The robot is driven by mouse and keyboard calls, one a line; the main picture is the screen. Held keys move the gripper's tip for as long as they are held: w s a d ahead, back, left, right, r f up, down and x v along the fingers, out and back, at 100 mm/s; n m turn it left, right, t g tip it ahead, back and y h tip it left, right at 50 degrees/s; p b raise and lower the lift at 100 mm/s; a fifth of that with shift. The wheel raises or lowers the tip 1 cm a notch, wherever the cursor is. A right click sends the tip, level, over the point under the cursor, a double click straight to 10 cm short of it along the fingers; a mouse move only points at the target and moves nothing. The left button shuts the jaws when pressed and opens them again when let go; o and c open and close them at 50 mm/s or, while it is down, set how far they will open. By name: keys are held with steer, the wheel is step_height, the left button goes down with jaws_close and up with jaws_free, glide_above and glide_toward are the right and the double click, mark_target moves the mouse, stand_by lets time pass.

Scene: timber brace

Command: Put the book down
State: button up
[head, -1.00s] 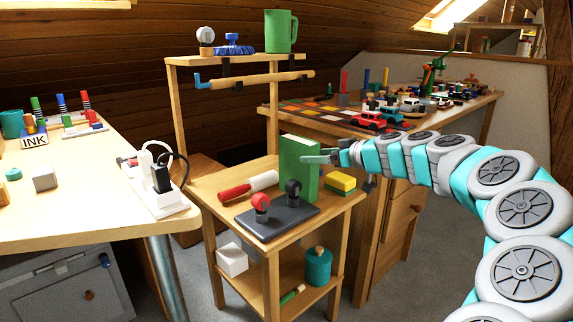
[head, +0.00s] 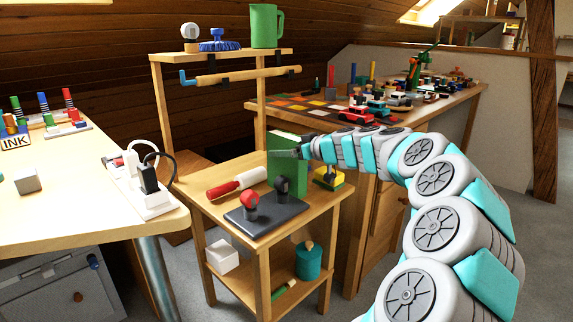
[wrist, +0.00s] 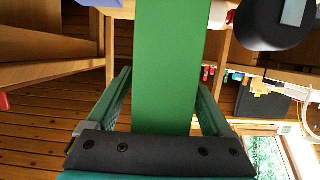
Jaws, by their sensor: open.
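The green book (head: 283,147) stands upright on the top of the small wooden table (head: 220,205). In the wrist view the book (wrist: 167,60) rises between my two fingers, with a gap visible on each side. My gripper (head: 290,153) comes in from the right at the height of the book's upper part. In the wrist view my gripper (wrist: 163,105) is open, one finger on each side of the book. The far finger is hidden behind the book in the head view.
A dark tray (head: 266,214) with a red and a black knob lies in front of the book. A red-and-white cylinder (head: 237,183) is to its left, and a yellow-and-green block (head: 328,179) to its right. A green mug (head: 266,25) stands on the shelf above.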

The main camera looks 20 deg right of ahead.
jaws_close()
stand_by(0.6)
stand_by(0.3)
